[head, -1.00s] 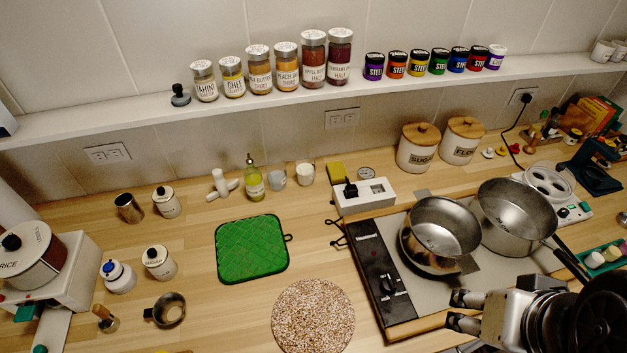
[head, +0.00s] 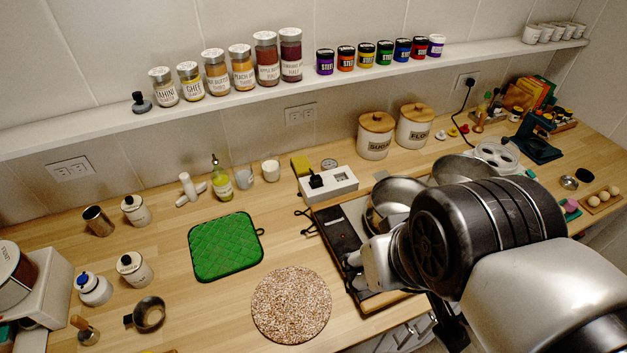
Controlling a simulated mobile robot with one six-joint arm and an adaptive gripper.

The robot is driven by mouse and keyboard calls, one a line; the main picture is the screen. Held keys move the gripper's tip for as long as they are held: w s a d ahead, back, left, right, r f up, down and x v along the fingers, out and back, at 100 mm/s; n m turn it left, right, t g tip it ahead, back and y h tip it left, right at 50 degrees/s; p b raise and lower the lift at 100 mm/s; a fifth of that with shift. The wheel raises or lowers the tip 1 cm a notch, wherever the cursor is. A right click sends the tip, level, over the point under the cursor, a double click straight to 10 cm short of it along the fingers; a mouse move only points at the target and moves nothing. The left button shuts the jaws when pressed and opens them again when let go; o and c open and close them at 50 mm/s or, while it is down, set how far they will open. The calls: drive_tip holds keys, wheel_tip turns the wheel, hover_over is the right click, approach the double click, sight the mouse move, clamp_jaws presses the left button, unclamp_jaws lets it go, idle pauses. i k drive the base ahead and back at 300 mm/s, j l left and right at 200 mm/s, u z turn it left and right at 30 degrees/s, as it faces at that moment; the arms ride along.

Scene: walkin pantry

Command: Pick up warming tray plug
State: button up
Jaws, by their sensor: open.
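A black plug (head: 316,181) sits in the white socket box (head: 342,184) on the counter, at the back edge of the warming tray. I take it for the warming tray plug, but I cannot trace its cord fully. The warming tray (head: 338,232) has a black control panel, and two steel pans stand on it. My gripper (head: 353,271) is over the tray's front left part, in front of and apart from the plug. It is open, with nothing visible between its fingers. My arm hides much of the tray and pans.
A green pot holder (head: 226,246) and a speckled round mat (head: 291,304) lie left of the tray. Sugar and flour canisters (head: 376,136) stand behind. Another plug (head: 470,81) is in the wall outlet. A jar shelf (head: 300,93) runs above.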

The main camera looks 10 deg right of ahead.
sight(315, 182)
drive_tip(key=l+u, duration=0.2)
drive_tip(key=u, duration=0.2)
drive_tip(key=l+u, duration=0.25)
drive_tip(key=u, duration=0.15)
drive_tip(key=l+u, duration=0.2)
drive_tip(key=u, duration=0.2)
drive_tip(key=i+l, duration=0.05)
